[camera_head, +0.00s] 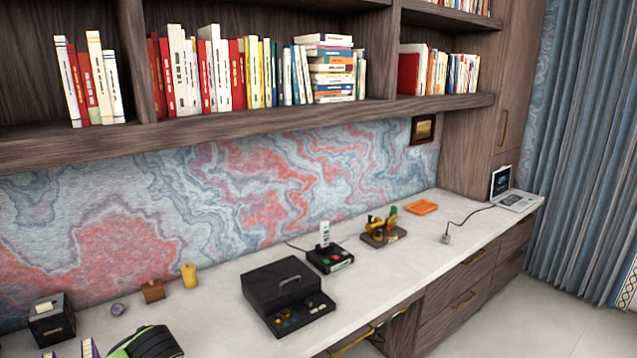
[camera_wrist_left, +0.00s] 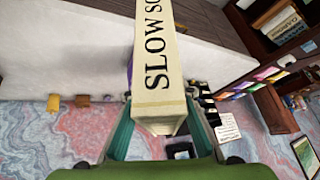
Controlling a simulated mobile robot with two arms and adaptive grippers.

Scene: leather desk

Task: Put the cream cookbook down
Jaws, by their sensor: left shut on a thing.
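The cream cookbook (camera_wrist_left: 157,65) shows in the left wrist view, with its spine toward the camera and large black letters reading "SLOW SO". It runs up out of the top of that view. My left gripper (camera_wrist_left: 160,112), with teal fingers on both sides of the spine, is shut on it. The white desk top (camera_wrist_left: 60,50) lies behind the book in that view. I cannot tell whether the book touches the desk. I cannot make out the held book in the head view. My right gripper is not in view.
On the desk (camera_head: 225,300) stand a yellow candle (camera_head: 189,276), a brown block (camera_head: 153,291), a black box (camera_head: 51,320), a black case (camera_head: 285,295) and a phone on its base (camera_head: 327,250). A green and black thing (camera_head: 147,343) sits at the bottom edge. Bookshelves hang above.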

